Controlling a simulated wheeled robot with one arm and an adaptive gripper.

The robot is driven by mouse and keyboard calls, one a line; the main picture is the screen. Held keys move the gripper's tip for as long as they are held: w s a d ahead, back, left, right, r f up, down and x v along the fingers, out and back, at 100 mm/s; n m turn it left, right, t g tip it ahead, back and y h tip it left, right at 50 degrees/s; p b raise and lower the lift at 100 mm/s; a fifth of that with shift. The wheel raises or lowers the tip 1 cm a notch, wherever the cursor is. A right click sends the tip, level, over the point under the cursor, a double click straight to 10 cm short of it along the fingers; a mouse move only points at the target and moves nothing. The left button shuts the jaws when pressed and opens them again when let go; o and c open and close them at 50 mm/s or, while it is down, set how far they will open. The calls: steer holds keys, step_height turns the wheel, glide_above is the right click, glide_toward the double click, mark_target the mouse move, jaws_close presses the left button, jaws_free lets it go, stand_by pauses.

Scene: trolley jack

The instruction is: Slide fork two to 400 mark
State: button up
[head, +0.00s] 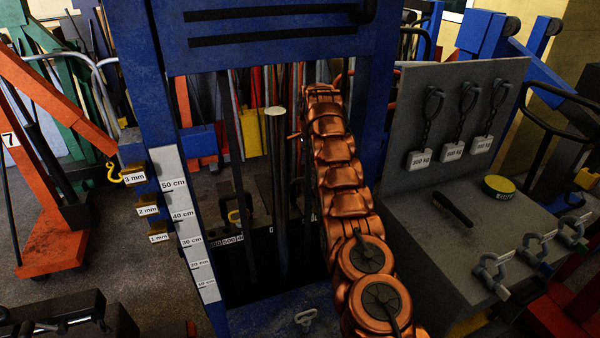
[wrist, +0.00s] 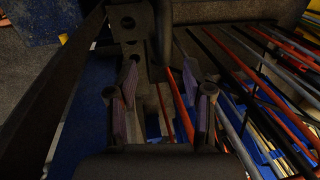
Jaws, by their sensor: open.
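My gripper (wrist: 166,92) is open in the wrist view, with purple ridged pads on both fingers. A dark bracket with round holes (wrist: 128,24) lies just beyond the fingers, and a narrow dark bar shows between them; I cannot tell if they touch. In the head view my copper arm reaches into the blue frame (head: 270,55) and my gripper cannot be made out. Dark upright bars (head: 278,185) stand inside the frame. A small number strip (head: 226,243) low behind them is partly hidden; its figures are hard to read. I cannot tell which part is fork two.
A centimetre scale (head: 182,215) runs down the frame's left post, beside mm-tagged brass blocks (head: 147,210). A grey bench (head: 440,230) with kg-tagged hooks and clamps stands close right of my arm. An orange hoist (head: 50,240) stands left. Several coloured rods (wrist: 260,80) fill the wrist view's right.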

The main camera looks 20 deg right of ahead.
mark_target(304, 177)
steer(key=shift+w+a+f, duration=0.1)
steer(key=shift+w+f, duration=0.25)
steer(key=shift+f, duration=0.95)
steer(key=shift+w+f, duration=0.35)
steer(key=shift+f, duration=1)
steer(key=shift+w+a+f, duration=0.1)
steer(key=shift+w+f, duration=0.25)
steer(key=shift+f, duration=0.95)
jaws_close()
